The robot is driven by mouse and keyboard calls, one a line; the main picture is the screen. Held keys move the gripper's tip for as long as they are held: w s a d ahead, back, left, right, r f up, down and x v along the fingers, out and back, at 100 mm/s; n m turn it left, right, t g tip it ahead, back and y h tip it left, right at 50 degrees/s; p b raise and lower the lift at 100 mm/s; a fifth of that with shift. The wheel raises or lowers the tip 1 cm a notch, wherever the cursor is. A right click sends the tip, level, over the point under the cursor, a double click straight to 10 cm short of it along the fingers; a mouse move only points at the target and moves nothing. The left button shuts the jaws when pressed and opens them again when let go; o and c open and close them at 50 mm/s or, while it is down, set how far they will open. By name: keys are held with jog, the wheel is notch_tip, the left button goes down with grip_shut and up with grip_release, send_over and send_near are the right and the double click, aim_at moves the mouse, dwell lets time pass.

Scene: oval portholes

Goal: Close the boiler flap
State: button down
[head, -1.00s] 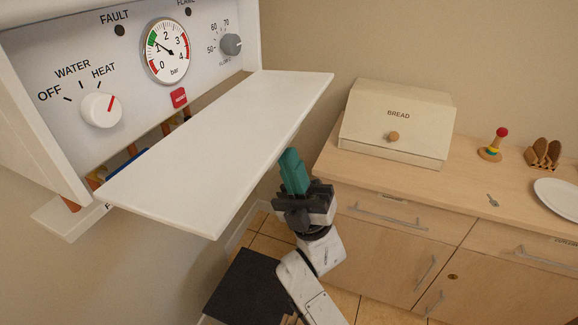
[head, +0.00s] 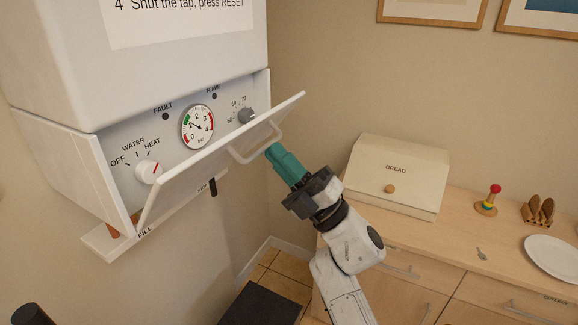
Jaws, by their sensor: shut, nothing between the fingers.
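The white boiler flap (head: 205,170) is hinged along its lower edge and stands partly open. It is tilted up, with its top edge away from the control panel (head: 175,140). A white loop handle (head: 254,143) sits on its outer face. My gripper (head: 273,153) has teal fingers, shut and empty. Its tips are beside the right part of the flap's outer face, close to the handle. I cannot tell whether they touch it. The white boiler body (head: 150,60) is above the panel.
A wooden counter (head: 460,235) on the right holds a bread box (head: 397,180), a ring toy (head: 487,203), a toast rack (head: 537,212) and a white plate (head: 555,258). A black lever (head: 213,187) hangs under the boiler.

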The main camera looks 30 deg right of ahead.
aim_at(257, 124)
jog(key=x, duration=0.2)
jog(key=p+x, duration=0.1)
jog(key=x, duration=0.2)
jog(key=r+p+x, duration=0.1)
jog(key=x, duration=0.1)
jog(key=shift+s+d+r, duration=0.15)
jog(key=shift+s, duration=0.05)
jog(key=shift+x, duration=1.05)
jog(key=shift+w, duration=0.1)
dwell(0.4)
